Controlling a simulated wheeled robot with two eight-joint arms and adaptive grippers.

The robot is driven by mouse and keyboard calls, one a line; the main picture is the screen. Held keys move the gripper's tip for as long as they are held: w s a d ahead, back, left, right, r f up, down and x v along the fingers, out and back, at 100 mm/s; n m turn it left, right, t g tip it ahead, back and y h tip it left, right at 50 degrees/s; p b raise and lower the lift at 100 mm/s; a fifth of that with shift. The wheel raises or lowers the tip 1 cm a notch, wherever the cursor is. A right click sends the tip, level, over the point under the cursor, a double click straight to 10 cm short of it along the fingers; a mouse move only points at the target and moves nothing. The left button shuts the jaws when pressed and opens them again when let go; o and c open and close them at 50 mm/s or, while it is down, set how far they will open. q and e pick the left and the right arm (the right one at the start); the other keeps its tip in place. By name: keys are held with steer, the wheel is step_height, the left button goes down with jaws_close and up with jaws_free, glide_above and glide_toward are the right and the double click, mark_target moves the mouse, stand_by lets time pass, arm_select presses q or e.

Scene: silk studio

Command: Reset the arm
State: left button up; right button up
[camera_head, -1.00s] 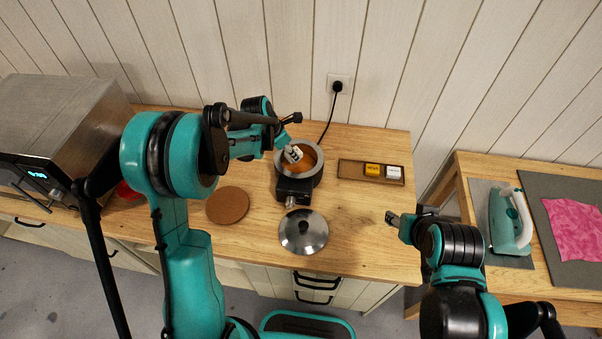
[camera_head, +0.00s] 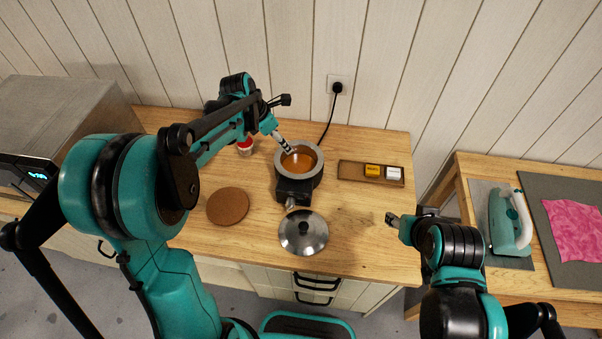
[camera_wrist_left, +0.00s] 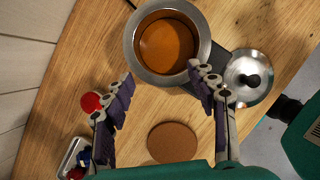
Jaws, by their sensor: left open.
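My left arm comes in from the left in the head view, with its left gripper (camera_head: 286,145) over the left rim of the pot. In the left wrist view the left gripper (camera_wrist_left: 160,85) has its two fingers spread wide with nothing between them. My right gripper (camera_head: 392,219) is above the front right of the wooden counter; its fingers are too small to tell open from shut. The pot (camera_head: 312,180) holds an orange-brown liquid and also shows in the left wrist view (camera_wrist_left: 205,40).
A steel lid (camera_head: 304,240) and round cork mat (camera_head: 228,206) lie on the counter (camera_head: 360,240). A wooden tray (camera_head: 350,171) holds a yellow and a white block. A red-topped jar (camera_head: 245,147) stands behind my left arm. An oven (camera_head: 65,120) is left; an iron (camera_head: 505,225) is right.

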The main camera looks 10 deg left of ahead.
arm_select(q)
steer(key=shift+v, duration=1.35)
steer(key=s+f+m+t+y+b, duration=0.1)
steer(key=s+f+m+b, duration=0.3)
steer(key=s+m, duration=0.3)
steer(key=s+f+m+t+y+b, duration=0.1)
steer(key=s+f+m+b, duration=0.2)
steer(key=s+m+b, duration=0.2)
steer(key=s+f+m+t+y+b, duration=0.1)
steer(key=s+f+m+b, duration=0.3)
steer(key=s+m, duration=0.7)
steer(key=a+m+t+b, duration=0.1)
steer(key=m, duration=0.2)
steer(key=shift+s+f+m+b, duration=0.15)
steer(key=shift+f+m+b, duration=0.15)
steer(key=shift+m, duration=0.1)
